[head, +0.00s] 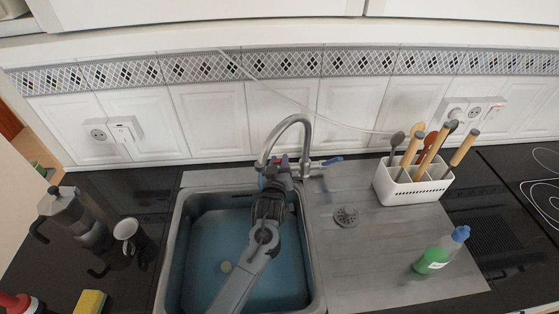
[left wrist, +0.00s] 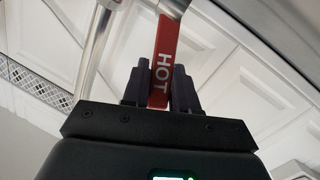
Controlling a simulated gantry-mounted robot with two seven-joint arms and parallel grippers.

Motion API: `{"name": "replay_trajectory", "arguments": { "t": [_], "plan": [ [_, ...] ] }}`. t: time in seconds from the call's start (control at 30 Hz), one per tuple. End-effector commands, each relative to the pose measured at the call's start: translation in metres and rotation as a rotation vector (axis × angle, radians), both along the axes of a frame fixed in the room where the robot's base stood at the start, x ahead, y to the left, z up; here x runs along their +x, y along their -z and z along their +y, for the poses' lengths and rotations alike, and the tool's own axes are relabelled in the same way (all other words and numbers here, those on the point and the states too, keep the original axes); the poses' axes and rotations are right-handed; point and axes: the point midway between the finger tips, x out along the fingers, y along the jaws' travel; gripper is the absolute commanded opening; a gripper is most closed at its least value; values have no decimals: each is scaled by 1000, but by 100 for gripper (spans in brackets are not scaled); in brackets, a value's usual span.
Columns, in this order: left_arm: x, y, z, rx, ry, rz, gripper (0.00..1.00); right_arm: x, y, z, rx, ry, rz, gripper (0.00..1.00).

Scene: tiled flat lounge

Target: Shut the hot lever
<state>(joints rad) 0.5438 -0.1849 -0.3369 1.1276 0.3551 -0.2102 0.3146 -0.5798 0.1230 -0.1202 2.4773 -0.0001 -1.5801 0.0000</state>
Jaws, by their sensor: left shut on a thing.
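The chrome tap (head: 307,135) stands behind the sink, its spout arching over the basin. The red hot lever (left wrist: 165,48), marked HOT, fills the space between the fingers of my left gripper (left wrist: 160,82) in the left wrist view. The gripper is shut on it. In the head view my left gripper (head: 275,168) is at the left side of the tap base and hides most of the lever; only bits of red show. The blue-ended cold lever (head: 332,160) sticks out to the right of the tap. My right gripper is not in view.
The sink basin (head: 205,225) lies below my left arm. A white utensil holder (head: 411,188) and a green soap bottle (head: 438,255) stand to the right.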

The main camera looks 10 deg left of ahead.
Motion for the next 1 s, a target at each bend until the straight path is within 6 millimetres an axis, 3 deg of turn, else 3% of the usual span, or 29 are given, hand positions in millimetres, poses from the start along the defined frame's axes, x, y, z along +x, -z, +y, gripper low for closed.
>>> {"name": "replay_trajectory", "arguments": {
  "t": [0.03, 0.3, 0.73, 0.77, 0.8, 0.9, 1.0],
  "plan": [
    [2, -11, 1, -7, -1, 39, 0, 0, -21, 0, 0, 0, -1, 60],
    [15, -12, 3, -43, -1, 229, 0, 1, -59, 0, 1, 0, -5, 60],
    [18, -7, 4, -53, 1, 284, 0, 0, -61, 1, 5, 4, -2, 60],
    [18, -7, 4, -53, 1, 284, 29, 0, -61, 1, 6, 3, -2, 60],
    [18, -7, 4, -53, 1, 284, 35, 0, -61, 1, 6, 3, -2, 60],
    [18, -7, 4, -53, 0, 283, 49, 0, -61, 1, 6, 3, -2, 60],
    [18, -7, 4, -53, 0, 283, 49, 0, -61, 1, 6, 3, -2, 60]
  ]
}}
